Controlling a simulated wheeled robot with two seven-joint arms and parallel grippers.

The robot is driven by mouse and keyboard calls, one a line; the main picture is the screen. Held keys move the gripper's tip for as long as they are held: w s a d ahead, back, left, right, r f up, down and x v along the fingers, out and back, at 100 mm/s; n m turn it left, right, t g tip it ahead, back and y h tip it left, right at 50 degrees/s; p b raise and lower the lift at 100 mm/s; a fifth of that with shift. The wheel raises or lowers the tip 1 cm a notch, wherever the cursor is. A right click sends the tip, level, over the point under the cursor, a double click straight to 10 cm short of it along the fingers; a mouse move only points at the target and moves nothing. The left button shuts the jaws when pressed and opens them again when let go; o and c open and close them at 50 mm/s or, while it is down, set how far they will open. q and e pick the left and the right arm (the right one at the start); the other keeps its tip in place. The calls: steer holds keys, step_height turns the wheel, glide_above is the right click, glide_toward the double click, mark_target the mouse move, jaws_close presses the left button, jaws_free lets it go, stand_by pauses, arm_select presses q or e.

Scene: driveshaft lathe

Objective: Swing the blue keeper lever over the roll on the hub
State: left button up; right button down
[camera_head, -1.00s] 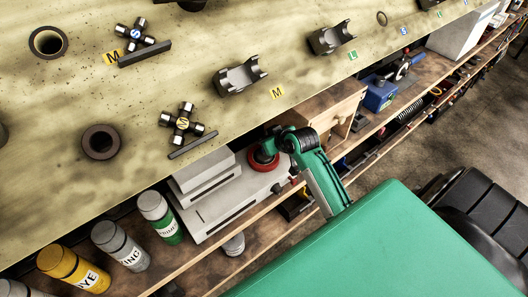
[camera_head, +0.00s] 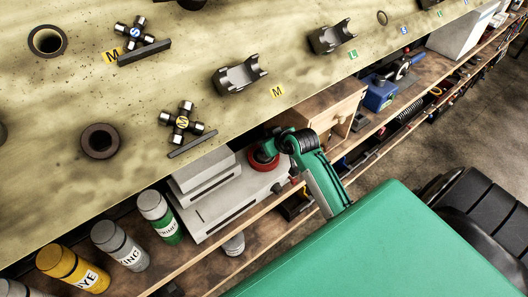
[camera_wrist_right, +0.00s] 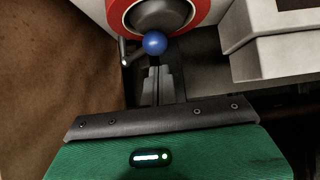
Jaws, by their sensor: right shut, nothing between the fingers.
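The blue ball (camera_wrist_right: 155,43) of the keeper lever is in the right wrist view, just beyond my fingertips. My right gripper (camera_wrist_right: 157,72) is shut with nothing between its fingers. Its tips are close below the ball, and I cannot tell whether they touch it. A red ring (camera_wrist_right: 118,12) surrounds a dark grey rounded piece (camera_wrist_right: 160,12) behind the ball; it seems to be the hub and roll. In the head view the red ring (camera_head: 263,160) sits on a grey machine beside my right arm's end. The blue ball and fingertips do not show clearly there. My left gripper is not in view.
The grey machine (camera_head: 228,203) stands on a wooden shelf under the workbench (camera_head: 60,180). Several spray cans, including a yellow one (camera_head: 70,265), stand to its left. A wooden box (camera_head: 335,108) is close on its right. The bench edge overhangs nearby.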

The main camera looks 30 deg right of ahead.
steer(key=shift+f, duration=0.6)
steer(key=shift+r, duration=0.1)
steer(key=shift+w+a+p, duration=0.1)
steer(key=shift+p, duration=0.2)
steer(key=shift+a+p, duration=0.1)
steer(key=shift+p, duration=0.2)
steer(key=shift+w, duration=0.15)
stand_by(0.5)
steer(key=shift+w+a, duration=0.2)
steer(key=shift+a, duration=0.1)
stand_by(0.8)
steer(key=shift+r, duration=2.5)
